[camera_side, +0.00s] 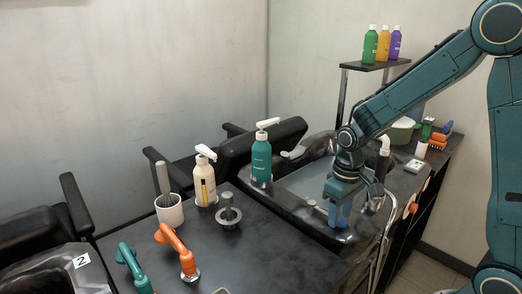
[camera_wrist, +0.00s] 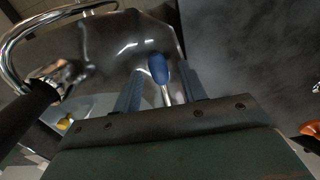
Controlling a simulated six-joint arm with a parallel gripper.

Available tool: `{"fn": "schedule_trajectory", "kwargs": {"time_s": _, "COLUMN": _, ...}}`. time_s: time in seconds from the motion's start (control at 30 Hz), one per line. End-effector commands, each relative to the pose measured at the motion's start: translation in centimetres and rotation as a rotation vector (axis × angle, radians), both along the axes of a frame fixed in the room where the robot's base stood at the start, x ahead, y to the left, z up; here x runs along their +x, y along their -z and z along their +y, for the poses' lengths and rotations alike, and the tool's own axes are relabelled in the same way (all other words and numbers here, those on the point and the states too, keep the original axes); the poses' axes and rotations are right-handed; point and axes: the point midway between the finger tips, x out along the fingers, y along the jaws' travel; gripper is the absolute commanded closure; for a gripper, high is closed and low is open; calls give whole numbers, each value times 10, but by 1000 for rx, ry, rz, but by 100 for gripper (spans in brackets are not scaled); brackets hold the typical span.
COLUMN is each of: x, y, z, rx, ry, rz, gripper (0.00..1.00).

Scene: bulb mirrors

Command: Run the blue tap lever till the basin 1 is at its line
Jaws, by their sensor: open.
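The blue tap lever (camera_wrist: 158,68) shows in the wrist view as a rounded blue knob on a metal stem. My gripper (camera_wrist: 161,82) is open, with one finger on each side of the lever. I cannot tell whether either finger touches it. In the side view my gripper (camera_side: 340,216) points down at the near rim of the right-hand basin (camera_side: 270,205), and the lever cannot be made out there. This basin has a dark marbled rim and a grey-blue inside. Its number, line and water level cannot be made out.
A chrome hose (camera_wrist: 12,50) curves at upper left in the wrist view. In the side view, a teal pump bottle (camera_side: 261,160) stands beside the basin. Orange (camera_side: 178,252) and teal (camera_side: 133,268) handles stand on the black counter. Another basin at lower left carries a "2" label (camera_side: 82,261).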

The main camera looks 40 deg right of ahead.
Motion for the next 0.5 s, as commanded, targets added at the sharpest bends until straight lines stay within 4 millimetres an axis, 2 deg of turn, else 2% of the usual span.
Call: {"fn": "schedule_trajectory", "kwargs": {"time_s": 0.5, "x": 0, "y": -37, "z": 0, "rx": 0, "ry": 0, "rz": -1, "gripper": 58}}
